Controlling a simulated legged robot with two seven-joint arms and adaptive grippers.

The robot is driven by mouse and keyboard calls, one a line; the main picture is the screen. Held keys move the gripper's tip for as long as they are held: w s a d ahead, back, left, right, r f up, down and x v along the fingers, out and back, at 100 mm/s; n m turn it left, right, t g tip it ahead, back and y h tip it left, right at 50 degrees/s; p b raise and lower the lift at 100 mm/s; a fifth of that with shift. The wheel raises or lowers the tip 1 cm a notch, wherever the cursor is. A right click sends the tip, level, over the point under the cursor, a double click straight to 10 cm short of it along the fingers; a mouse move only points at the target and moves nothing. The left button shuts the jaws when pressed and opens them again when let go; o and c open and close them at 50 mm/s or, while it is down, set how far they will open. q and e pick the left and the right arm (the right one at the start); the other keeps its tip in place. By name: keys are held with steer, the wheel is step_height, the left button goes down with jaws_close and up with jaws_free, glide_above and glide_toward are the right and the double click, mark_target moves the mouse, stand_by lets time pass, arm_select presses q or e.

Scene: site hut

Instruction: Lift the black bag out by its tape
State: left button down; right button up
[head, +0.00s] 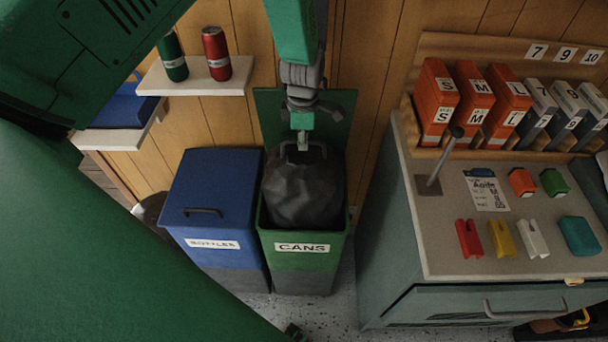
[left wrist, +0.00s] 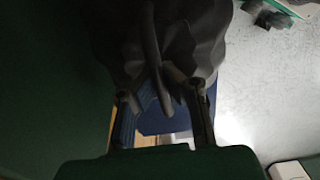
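The black bag (head: 304,195) sits in the open green bin labelled CANS (head: 302,265). Its upper part bulges above the front rim; its lower part is hidden inside. A dark tape loop (head: 288,153) stands at the top of the bag. My left gripper (head: 303,146) comes down from above, directly over the bag. My right gripper is not in view.
A closed blue bin labelled BOTTLES (head: 213,200) stands close on the left. A grey cabinet (head: 390,235) stands to the right, its top holding boxes and small coloured items. A white shelf (head: 190,84) with a green can (head: 173,60) and a red can (head: 216,52) is at upper left.

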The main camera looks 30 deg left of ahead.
arm_select(q)
steer(key=shift+r, duration=0.1)
step_height(320, 180, up, 5)
steer(key=p, duration=0.4)
steer(key=shift+r+p, duration=0.6)
steer(key=shift+r, duration=1.3)
